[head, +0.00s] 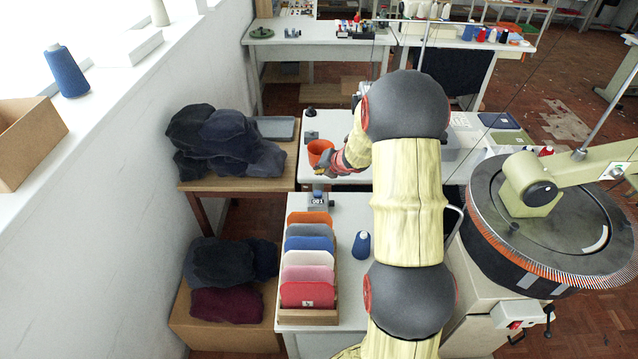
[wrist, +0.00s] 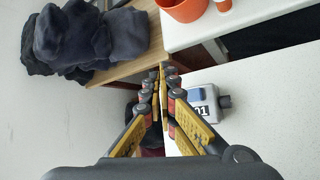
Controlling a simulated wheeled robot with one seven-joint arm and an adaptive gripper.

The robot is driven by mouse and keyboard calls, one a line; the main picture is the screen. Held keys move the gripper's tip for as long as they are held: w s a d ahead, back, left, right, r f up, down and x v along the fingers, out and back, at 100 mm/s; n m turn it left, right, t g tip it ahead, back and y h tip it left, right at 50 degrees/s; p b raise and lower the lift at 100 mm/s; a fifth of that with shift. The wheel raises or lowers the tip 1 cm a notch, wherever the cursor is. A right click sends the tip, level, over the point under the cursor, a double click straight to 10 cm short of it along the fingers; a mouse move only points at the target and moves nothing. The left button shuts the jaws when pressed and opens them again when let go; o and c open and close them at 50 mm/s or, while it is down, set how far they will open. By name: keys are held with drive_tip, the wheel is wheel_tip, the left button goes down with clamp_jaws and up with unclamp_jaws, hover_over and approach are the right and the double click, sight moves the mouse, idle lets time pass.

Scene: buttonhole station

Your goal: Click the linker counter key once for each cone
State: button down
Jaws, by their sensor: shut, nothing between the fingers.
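The linker counter (head: 318,203) is a small grey-blue box on the near white table, and its display reads 001. In the wrist view the counter (wrist: 203,104) lies just right of my fingers, with its display partly hidden by a finger. I cannot make out its key clearly. My gripper (wrist: 163,74) is shut and empty, and its fingertips point past the counter's left side. In the head view my gripper (head: 321,170) is above and beyond the counter, close to an orange pot. A blue cone (head: 361,245) stands upright on the near table, right of the rack.
A wooden rack (head: 308,317) of coloured panels stands in front of the counter. The orange pot (head: 319,152) stands on the table behind. Dark folded cloth (head: 222,140) is piled at left. Another blue cone (head: 66,72) stands on the sill. Several cones are on the far tables.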

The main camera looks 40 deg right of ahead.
drive_tip(key=s+a+r+m+h, duration=0.1)
drive_tip(key=s+a+r+m, duration=0.35)
drive_tip(key=r, duration=0.25)
drive_tip(key=s+a+r+m+h, duration=0.2)
drive_tip(key=s+a+r+m, duration=0.1)
drive_tip(key=r+m, duration=0.3)
drive_tip(key=s+a+r+m+h, duration=0.1)
drive_tip(key=s+a+r+m, duration=0.25)
drive_tip(key=r, duration=0.45)
drive_tip(key=s+a+m+g+y, duration=0.1)
drive_tip(key=s+a+m, duration=0.4)
drive_tip(key=s+a, duration=0.6)
drive_tip(key=s+a+m+g+y, duration=0.2)
drive_tip(key=s+a+m, duration=0.4)
drive_tip(key=s+a, duration=0.4)
drive_tip(key=s+y, duration=0.1)
drive_tip(key=s, duration=0.4)
drive_tip(key=shift+a+r+m+g+y, duration=0.25)
drive_tip(key=shift+a+m+g+y, duration=0.05)
drive_tip(key=shift+a+y, duration=0.1)
